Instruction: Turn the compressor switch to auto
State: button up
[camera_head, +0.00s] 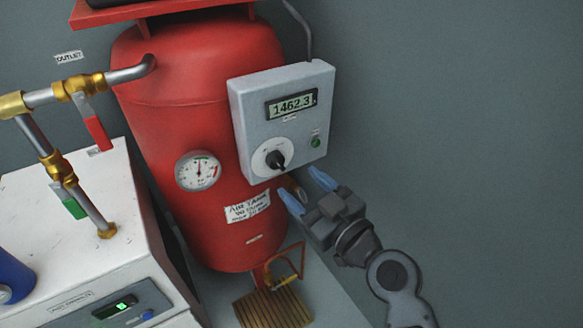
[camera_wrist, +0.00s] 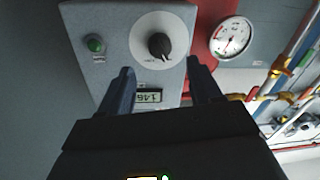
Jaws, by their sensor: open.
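The compressor switch (camera_head: 275,160) is a black rotary knob on a white round dial, low on the front of the grey control box (camera_head: 291,141). The box is fixed to the red air tank (camera_head: 205,105) and its display (camera_head: 291,105) reads 1462.3. My gripper (camera_head: 304,187) has blue fingertips and is open and empty, just below and right of the switch, apart from it. In the wrist view the switch (camera_wrist: 160,45) shows beyond and between my two fingers (camera_wrist: 160,72). The dial's lettering is too small to read.
A green light (camera_head: 316,141) sits right of the switch on the box. A pressure gauge (camera_head: 198,171) is on the tank. Brass pipework (camera_head: 60,170) with red and green levers rises from a white cabinet (camera_head: 85,195) at the left.

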aim_at(282, 166)
jog(key=x, duration=0.6)
jog(key=shift+w+a+p, duration=0.25)
jog(key=shift+w+p, duration=0.1)
jog(key=c, duration=1)
